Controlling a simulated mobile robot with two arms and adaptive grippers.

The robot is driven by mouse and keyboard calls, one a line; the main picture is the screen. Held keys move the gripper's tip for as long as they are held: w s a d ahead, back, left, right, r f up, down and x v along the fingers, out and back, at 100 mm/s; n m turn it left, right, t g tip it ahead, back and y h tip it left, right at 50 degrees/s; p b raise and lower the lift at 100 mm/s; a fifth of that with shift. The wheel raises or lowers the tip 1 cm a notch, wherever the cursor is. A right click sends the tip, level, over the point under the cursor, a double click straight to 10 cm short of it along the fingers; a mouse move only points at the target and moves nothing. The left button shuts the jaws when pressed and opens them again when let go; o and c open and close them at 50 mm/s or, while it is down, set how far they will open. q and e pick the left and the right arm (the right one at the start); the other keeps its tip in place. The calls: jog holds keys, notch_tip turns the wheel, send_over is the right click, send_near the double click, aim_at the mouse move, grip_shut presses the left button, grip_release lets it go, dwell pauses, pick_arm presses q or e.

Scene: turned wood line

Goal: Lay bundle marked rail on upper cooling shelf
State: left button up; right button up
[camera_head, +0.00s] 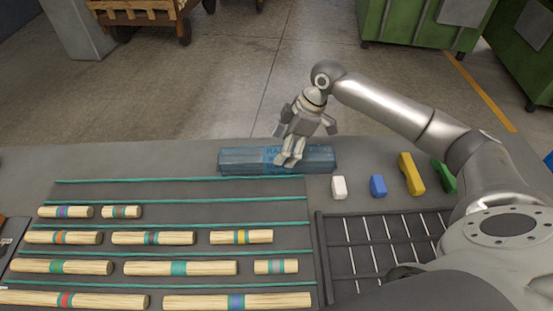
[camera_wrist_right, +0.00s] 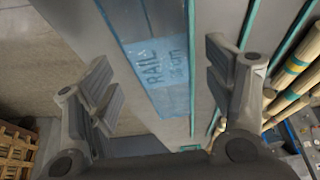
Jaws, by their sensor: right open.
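The bundle marked rail (camera_head: 245,160) is a long blue block lying lengthwise at the far edge of the grey table. Its "RAIL" lettering shows in the right wrist view (camera_wrist_right: 160,75). My right gripper (camera_head: 290,153) is above the bundle's middle, pointing down, and hides part of it in the head view. In the wrist view its fingers (camera_wrist_right: 160,68) are apart on either side of the bundle, with visible gaps. I cannot tell whether the fingertips are level with it. My left gripper is not in view. I cannot identify an upper cooling shelf in these views.
Several banded wooden rods (camera_head: 180,268) lie in rows between green strips nearer me. A dark wire rack (camera_head: 322,255) is at the right. White (camera_head: 339,187), blue (camera_head: 378,186), yellow (camera_head: 411,173) and green (camera_head: 443,175) blocks stand behind it. Green bins (camera_head: 415,30) are on the floor beyond.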

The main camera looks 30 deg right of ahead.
aim_at(276, 154)
jog(key=x, duration=0.4)
jog(key=shift+w+a+f+p, duration=0.15)
jog(key=shift+a+p, duration=0.1)
jog(key=shift+p, duration=0.15)
jog(key=shift+c, duration=0.3)
jog(key=c, duration=1.4)
jog(key=shift+c, duration=0.8)
jog(key=shift+r, duration=0.25)
